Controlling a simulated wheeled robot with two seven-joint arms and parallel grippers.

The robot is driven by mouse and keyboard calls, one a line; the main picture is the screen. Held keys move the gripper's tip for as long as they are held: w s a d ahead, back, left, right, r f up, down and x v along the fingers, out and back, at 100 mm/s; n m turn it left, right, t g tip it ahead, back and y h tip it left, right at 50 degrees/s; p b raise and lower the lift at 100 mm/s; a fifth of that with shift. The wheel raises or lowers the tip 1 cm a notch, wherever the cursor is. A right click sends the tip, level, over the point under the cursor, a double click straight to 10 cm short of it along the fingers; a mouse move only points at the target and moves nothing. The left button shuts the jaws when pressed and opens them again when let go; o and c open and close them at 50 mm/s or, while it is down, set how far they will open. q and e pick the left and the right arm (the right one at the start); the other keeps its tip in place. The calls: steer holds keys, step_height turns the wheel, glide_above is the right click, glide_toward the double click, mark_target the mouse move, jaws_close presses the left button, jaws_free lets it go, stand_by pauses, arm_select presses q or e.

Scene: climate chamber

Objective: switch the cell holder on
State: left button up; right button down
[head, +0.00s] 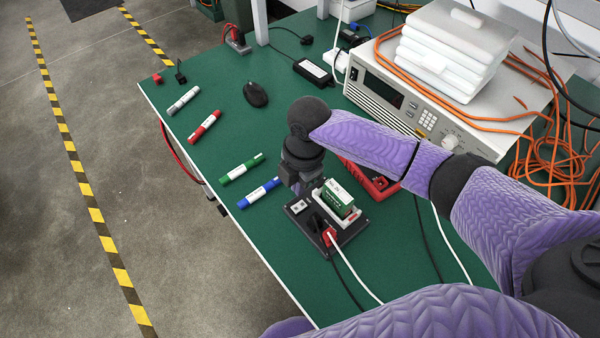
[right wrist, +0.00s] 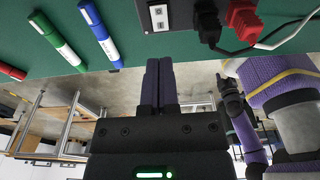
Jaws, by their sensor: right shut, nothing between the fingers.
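The cell holder (head: 322,232) is a black base on the green bench, with a white-and-green block (head: 338,198) standing in a white cradle on it. A small white switch plate (head: 298,205) sits on its left part. In the right wrist view the switch plate (right wrist: 158,16) is at the top, beside a black plug (right wrist: 207,22) and a red plug (right wrist: 243,18). My right gripper (right wrist: 159,65) is shut and empty, its fingertips apart from the plate in that picture. In the head view the right gripper (head: 298,188) is just behind the holder, its fingertips partly hidden.
Blue (head: 259,192), green (head: 241,167), red (head: 205,127) and grey (head: 184,100) markers lie left of the holder. A black mouse (head: 255,94) lies further back. A red device (head: 372,182) and a bench instrument (head: 385,95) stand to the right. Cables run from the holder.

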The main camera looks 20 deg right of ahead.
mark_target(295, 208)
steer(key=f, duration=0.1)
steer(key=f+b, duration=0.1)
steer(key=f, duration=0.1)
steer(key=f+b, duration=0.1)
steer(key=f, duration=0.1)
steer(key=shift+s+a+f, duration=0.15)
steer(key=shift+a, duration=0.1)
steer(key=shift+a+f, duration=0.1)
steer(key=shift+f, duration=0.4)
arm_select(q)
steer(key=shift+g, duration=0.3)
steer(key=s+a+f, duration=0.2)
steer(key=shift+s+a+f, duration=0.15)
steer(key=shift+s+f, duration=0.1)
steer(key=shift+f, duration=0.1)
steer(key=shift+w, duration=0.15)
